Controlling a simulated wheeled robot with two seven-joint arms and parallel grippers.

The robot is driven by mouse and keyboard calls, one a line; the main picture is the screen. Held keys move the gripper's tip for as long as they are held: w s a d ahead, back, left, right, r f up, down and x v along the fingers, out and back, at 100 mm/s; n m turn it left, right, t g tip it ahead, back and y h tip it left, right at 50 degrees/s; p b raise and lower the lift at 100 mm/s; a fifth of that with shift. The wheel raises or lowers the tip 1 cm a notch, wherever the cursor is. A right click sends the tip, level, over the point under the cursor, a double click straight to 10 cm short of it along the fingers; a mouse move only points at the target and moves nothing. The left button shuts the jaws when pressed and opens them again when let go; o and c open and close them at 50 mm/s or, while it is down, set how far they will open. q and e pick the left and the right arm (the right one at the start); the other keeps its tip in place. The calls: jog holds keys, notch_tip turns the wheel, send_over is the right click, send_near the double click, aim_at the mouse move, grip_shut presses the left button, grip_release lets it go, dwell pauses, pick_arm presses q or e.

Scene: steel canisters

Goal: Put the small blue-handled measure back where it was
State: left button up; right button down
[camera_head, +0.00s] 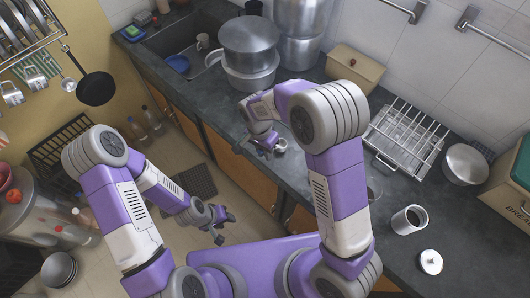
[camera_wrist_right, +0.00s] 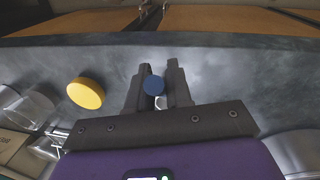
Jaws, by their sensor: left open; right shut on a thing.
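My right gripper (camera_head: 270,150) is low over the dark counter near its front edge, left of the right arm's elbow. In the right wrist view its fingers (camera_wrist_right: 158,75) are shut on the small measure, whose blue handle (camera_wrist_right: 154,85) shows as a round end between them. A pale bit of it shows just below the blue. In the head view a small metallic cup (camera_head: 281,147) shows beside the fingertips; the blue handle is not clear there. I cannot tell whether the measure touches the counter. My left gripper (camera_head: 222,226) is open and empty, out over the floor.
A yellow round lid (camera_wrist_right: 86,93) and clear glass jars (camera_wrist_right: 35,108) are left of the gripper in the wrist view. An open steel canister (camera_head: 409,219), a white lid (camera_head: 430,262), a wire rack (camera_head: 403,138) and large pots (camera_head: 249,50) stand on the counter.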

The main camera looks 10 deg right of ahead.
jog(key=shift+f, duration=0.4)
jog(key=c, duration=1.5)
grip_release()
jog(key=shift+f, duration=0.1)
jog(key=o, duration=0.5)
jog(key=shift+c, duration=0.2)
